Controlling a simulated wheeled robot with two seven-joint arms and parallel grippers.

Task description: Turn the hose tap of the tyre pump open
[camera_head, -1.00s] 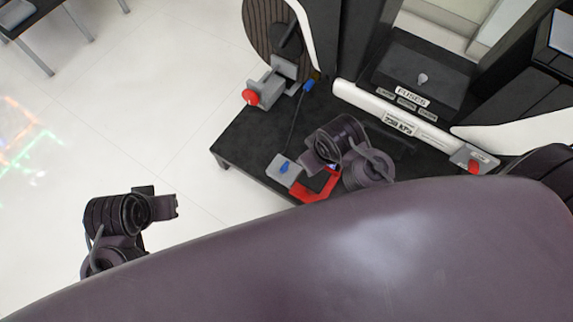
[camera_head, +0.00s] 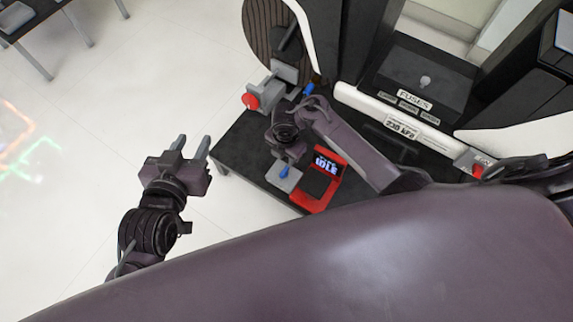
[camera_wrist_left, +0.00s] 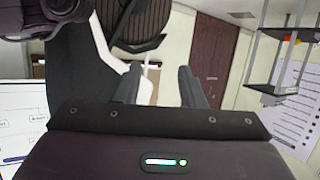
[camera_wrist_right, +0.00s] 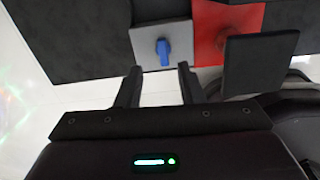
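The tyre pump (camera_head: 309,207) is a red frame with a lit screen reading IDLE, on the dark platform. Beside it on the left is a grey block (camera_head: 276,182) with the blue hose tap (camera_head: 284,171) on top. In the right wrist view the blue tap (camera_wrist_right: 163,52) shows as a short lever on the grey block (camera_wrist_right: 180,34), just beyond my fingertips. My right gripper (camera_wrist_right: 160,68) is open and empty, apart from the tap. In the head view its fingertips are mostly hidden. My left gripper (camera_head: 192,143) is open and empty, left of the platform.
A red-knobbed grey fixture (camera_head: 251,101) stands at the platform's upper left, near a blue connector (camera_head: 310,88). A white bar with a pressure label (camera_head: 401,125) and a black fuse box (camera_head: 420,75) lie behind. The floor around my left gripper is clear.

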